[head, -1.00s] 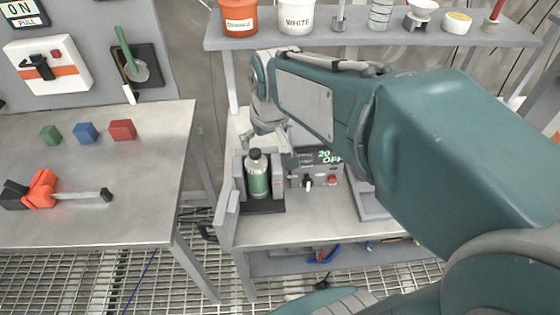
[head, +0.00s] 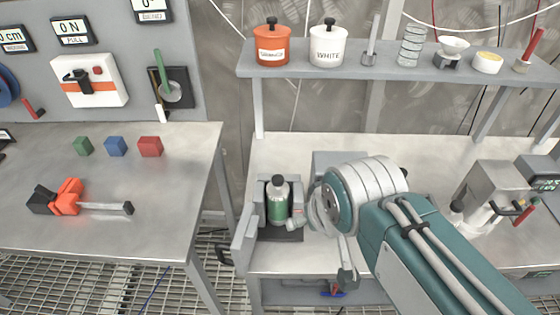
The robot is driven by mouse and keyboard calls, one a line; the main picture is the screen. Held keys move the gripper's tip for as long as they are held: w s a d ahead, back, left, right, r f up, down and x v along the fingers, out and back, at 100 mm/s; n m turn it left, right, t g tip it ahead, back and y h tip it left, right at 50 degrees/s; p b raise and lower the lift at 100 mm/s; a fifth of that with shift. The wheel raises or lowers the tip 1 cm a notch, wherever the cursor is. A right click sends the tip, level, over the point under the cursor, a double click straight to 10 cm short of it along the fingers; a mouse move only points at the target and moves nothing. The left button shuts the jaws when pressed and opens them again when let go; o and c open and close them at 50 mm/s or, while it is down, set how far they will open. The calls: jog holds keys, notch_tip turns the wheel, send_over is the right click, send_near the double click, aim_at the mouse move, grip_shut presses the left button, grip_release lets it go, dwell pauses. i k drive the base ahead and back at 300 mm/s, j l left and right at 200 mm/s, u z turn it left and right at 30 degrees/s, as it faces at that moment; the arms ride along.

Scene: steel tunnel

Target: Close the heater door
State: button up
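The heater (head: 268,193) is a small grey box on the right-hand bench, with a green bottle with a dark cap (head: 278,204) standing upright inside. Its grey door (head: 243,238) stands swung open toward the front left, with a black handle (head: 223,256) on its outer side. My gripper (head: 346,272) is partly hidden behind my wrist and arm, to the right of the heater and apart from the door. Its fingers are too covered to tell whether they are open. My arm also hides the heater's control panel.
Left of the heater, past a gap, a steel table (head: 90,240) holds green, blue and red blocks and an orange-black tool (head: 68,197). A shelf (head: 400,78) with pots hangs above. A grey apparatus (head: 495,190) stands to the right.

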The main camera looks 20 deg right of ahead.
aim_at(240, 248)
jog(key=j+z, duration=0.35)
jog(key=j, duration=0.2)
jog(key=k+j+z, duration=0.1)
jog(key=j+z, duration=0.3)
jog(key=j, duration=0.15)
jog(key=k+j+z, duration=0.15)
jog(key=j+z, duration=0.2)
jog(key=j, duration=0.2)
